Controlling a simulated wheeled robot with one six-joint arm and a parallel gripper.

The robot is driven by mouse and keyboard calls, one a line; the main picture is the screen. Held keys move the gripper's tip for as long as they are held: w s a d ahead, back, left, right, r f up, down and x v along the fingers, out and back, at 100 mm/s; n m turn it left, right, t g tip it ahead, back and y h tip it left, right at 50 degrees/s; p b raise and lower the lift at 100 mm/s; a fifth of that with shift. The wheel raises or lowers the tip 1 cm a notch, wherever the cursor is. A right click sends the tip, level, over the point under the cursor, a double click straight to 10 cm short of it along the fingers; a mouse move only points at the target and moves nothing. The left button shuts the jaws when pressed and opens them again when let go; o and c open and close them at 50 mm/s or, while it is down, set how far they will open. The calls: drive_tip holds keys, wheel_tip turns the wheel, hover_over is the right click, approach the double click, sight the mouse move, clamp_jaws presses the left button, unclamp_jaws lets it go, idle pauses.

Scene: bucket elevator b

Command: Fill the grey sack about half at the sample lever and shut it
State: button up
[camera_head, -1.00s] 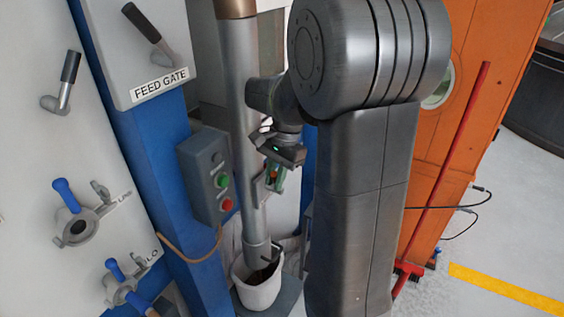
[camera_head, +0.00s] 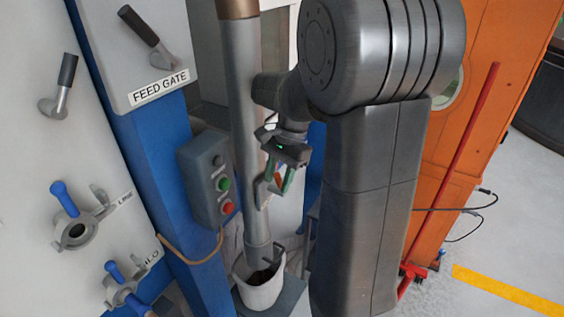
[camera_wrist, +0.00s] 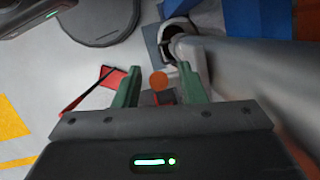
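A pale grey-white open-topped container (camera_head: 262,288) stands under the lower end of a metal pipe (camera_head: 243,130), with dark material in it. I cannot tell whether it is the grey sack. It also shows in the wrist view (camera_wrist: 172,30). My gripper (camera_head: 279,188) is beside the pipe, above the container, with its green fingers apart. In the wrist view the fingers (camera_wrist: 159,93) are spread. A round orange knob (camera_wrist: 158,80) appears between them, not clearly touching either. It may belong to the sample lever; a small bracket (camera_head: 263,192) shows on the pipe there.
A button box (camera_head: 207,180) with green and red buttons is left of the pipe. A FEED GATE lever (camera_head: 148,35) and blue-handled valves (camera_head: 75,225) are further left.

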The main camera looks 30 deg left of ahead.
drive_tip(key=v, duration=1.3)
drive_tip(key=shift+r+b, duration=0.2)
drive_tip(key=shift+b, duration=0.1)
idle(1.6)
drive_tip(key=s+r+t, duration=0.1)
drive_tip(key=s+t, duration=0.2)
drive_tip(key=s, duration=0.1)
drive_tip(key=shift+h, duration=0.4)
drive_tip(key=f, duration=0.4)
drive_tip(key=a+f, duration=0.1)
drive_tip(key=f, duration=0.4)
drive_tip(key=a+f+p, duration=0.1)
drive_tip(key=f, duration=0.3)
drive_tip(key=shift+w+f, duration=0.2)
drive_tip(key=shift+w, duration=0.05)
drive_tip(key=shift+d, duration=0.1)
clamp_jaws()
